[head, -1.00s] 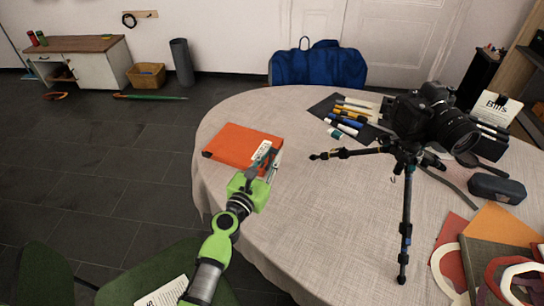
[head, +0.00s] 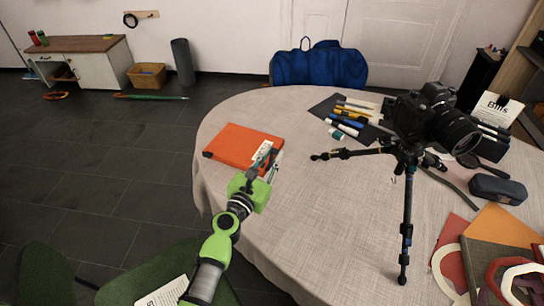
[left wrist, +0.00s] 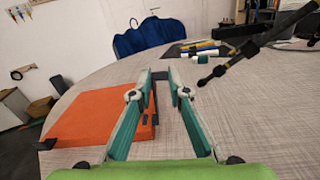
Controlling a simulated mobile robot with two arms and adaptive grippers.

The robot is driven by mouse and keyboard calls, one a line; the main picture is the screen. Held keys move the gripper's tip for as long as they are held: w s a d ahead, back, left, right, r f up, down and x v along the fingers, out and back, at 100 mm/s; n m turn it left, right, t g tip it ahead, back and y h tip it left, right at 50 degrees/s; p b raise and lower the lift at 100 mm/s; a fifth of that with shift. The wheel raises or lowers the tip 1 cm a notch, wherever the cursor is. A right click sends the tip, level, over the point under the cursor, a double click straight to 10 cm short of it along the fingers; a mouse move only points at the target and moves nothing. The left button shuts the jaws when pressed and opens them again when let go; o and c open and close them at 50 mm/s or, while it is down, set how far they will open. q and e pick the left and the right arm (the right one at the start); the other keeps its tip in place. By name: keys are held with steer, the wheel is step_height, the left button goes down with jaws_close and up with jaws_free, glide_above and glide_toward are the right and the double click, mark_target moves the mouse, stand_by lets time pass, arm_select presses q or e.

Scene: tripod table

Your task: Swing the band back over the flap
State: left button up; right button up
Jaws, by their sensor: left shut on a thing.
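An orange folder (head: 237,142), closed and flat, lies near the left edge of the table; it also shows in the left wrist view (left wrist: 85,122). Its top cover is the likely flap, with a pale label near the right edge. My left gripper (head: 269,158) is at the folder's right edge, low over the table. In the left wrist view, a small dark piece, probably the band (left wrist: 159,76), sits between the fingertips (left wrist: 160,73), and the jaws are shut on it. The rest of the band cannot be made out. My right gripper is not in view.
A tripod (head: 406,215) with a camera (head: 432,120) stands to the right, one leg reaching toward the folder. Pens on a dark mat (head: 325,106) lie behind. A glasses case (head: 497,188) and coloured papers lie far right. The table's middle front is clear.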

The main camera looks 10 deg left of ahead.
arm_select(q)
steer(key=o, duration=0.8)
steer(key=v, duration=1.2)
steer(key=shift+r, duration=0.1)
